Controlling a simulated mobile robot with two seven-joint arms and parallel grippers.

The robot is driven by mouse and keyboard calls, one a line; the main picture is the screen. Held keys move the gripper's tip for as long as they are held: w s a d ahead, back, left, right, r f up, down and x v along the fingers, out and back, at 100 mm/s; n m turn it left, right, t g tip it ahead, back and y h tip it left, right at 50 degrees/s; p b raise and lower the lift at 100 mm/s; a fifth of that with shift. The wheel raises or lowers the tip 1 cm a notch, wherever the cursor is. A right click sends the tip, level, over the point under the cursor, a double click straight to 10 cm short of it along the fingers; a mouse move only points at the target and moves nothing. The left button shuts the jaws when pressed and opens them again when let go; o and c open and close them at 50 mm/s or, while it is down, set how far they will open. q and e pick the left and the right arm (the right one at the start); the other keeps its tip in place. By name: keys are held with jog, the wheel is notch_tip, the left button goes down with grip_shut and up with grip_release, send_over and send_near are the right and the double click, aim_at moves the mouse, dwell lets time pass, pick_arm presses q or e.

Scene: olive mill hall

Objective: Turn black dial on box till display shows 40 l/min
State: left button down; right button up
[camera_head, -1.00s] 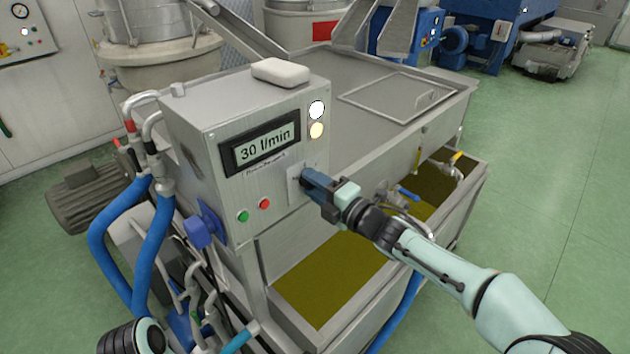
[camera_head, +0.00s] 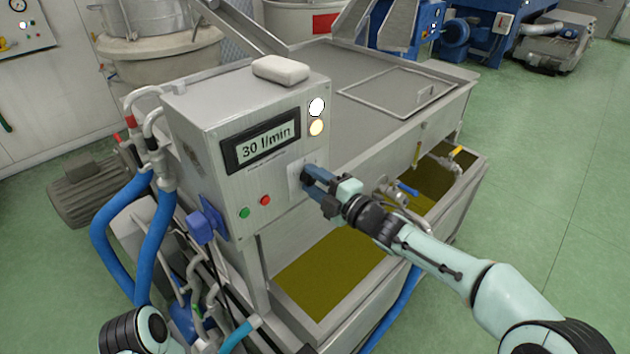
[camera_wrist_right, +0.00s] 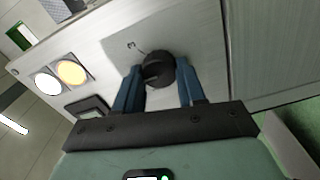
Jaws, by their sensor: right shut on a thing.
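The grey metal box (camera_head: 190,120) has a display (camera_head: 262,142) that reads 30 l/min. The black dial (camera_wrist_right: 160,70) is on the box front in the right wrist view, between the two blue fingers of my right gripper (camera_wrist_right: 159,82). The gripper is shut on it. In the head view, my right gripper (camera_head: 310,183) reaches the lower right of the box front and hides the dial. A pale plate (camera_head: 294,177) shows beside the fingers. Only a link of my left arm shows at the bottom left; its gripper is out of view.
A green button (camera_head: 244,212) and a red button (camera_head: 265,200) sit left of the dial. White and yellow lamps (camera_head: 316,127) are above it. A pale block (camera_head: 281,70) lies on the box. Blue hoses (camera_head: 105,235) run down the left. An open tank (camera_head: 325,275) is below my right arm.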

jog(key=o, duration=1.1)
jog(key=shift+c, duration=0.2)
jog(key=b+v, duration=0.2)
jog(key=v, duration=1.1)
jog(key=shift+s+d, duration=0.15)
